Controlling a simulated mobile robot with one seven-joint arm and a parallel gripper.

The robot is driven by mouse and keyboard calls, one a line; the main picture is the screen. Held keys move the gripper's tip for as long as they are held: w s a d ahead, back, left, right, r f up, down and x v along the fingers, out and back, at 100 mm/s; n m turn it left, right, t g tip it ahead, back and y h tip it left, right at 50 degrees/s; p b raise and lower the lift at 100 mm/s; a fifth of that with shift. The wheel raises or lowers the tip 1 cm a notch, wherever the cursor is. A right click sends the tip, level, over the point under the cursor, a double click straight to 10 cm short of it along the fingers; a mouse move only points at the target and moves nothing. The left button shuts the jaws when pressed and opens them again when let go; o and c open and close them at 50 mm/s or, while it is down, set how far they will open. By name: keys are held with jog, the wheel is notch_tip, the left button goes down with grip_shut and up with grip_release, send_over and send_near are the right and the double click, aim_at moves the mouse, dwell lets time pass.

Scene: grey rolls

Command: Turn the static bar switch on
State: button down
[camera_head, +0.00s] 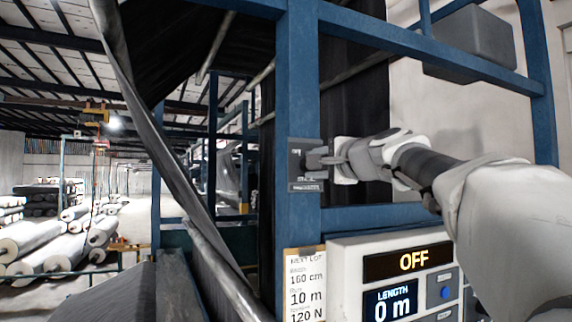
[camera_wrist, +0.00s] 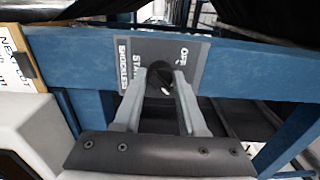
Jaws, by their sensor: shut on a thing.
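The static bar switch is a dark round knob (camera_wrist: 160,80) on a grey label plate (camera_wrist: 194,62) fixed to a blue post. The plate reads "STATIC" and "SHOCKLESS" in part, with "OFF" near one corner; the rest is covered by the fingers. In the head view my gripper (camera_head: 328,160) reaches the plate from the right, and the knob is mostly hidden.
Below the arm, a white control box (camera_head: 345,262) shows "OFF" and "LENGTH 0 m". A paper lot card (camera_head: 305,285) hangs beside it. Blue frame beams (camera_head: 298,90) surround the arm. Grey rolls (camera_head: 50,245) lie far left.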

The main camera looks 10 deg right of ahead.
jog(key=shift+c, duration=2.4)
grip_release()
jog(key=shift+s, duration=0.1)
jog(key=b+v, duration=0.4)
jog(key=v, duration=1.3)
jog(key=shift+s, duration=0.1)
